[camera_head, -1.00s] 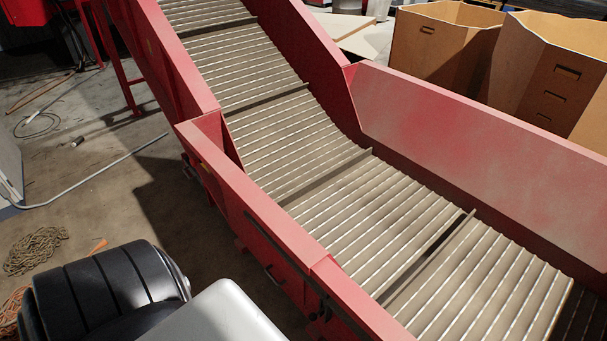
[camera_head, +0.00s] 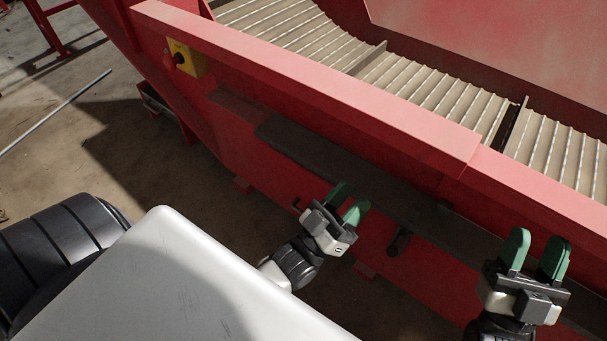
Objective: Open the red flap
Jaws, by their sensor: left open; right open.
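The red conveyor side wall (camera_head: 310,83) runs diagonally across the view, with a seam where a second red section (camera_head: 545,188) begins at the right. I cannot tell for certain which red panel is the flap. A dark ledge (camera_head: 310,150) runs along the wall's outer side, with a dark peg-like part (camera_head: 398,243) below it. My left gripper (camera_head: 347,201) is open and empty, with green fingertips in front of the ledge in the picture. My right gripper (camera_head: 536,253) is open and empty, further right near the second section. Contact with the wall cannot be told.
A ribbed conveyor belt (camera_head: 425,82) lies behind the wall. A yellow switch box (camera_head: 186,60) with a black knob is fixed to the wall at upper left. A grey rod (camera_head: 55,112) lies on the concrete floor (camera_head: 75,150), which is mostly clear at left.

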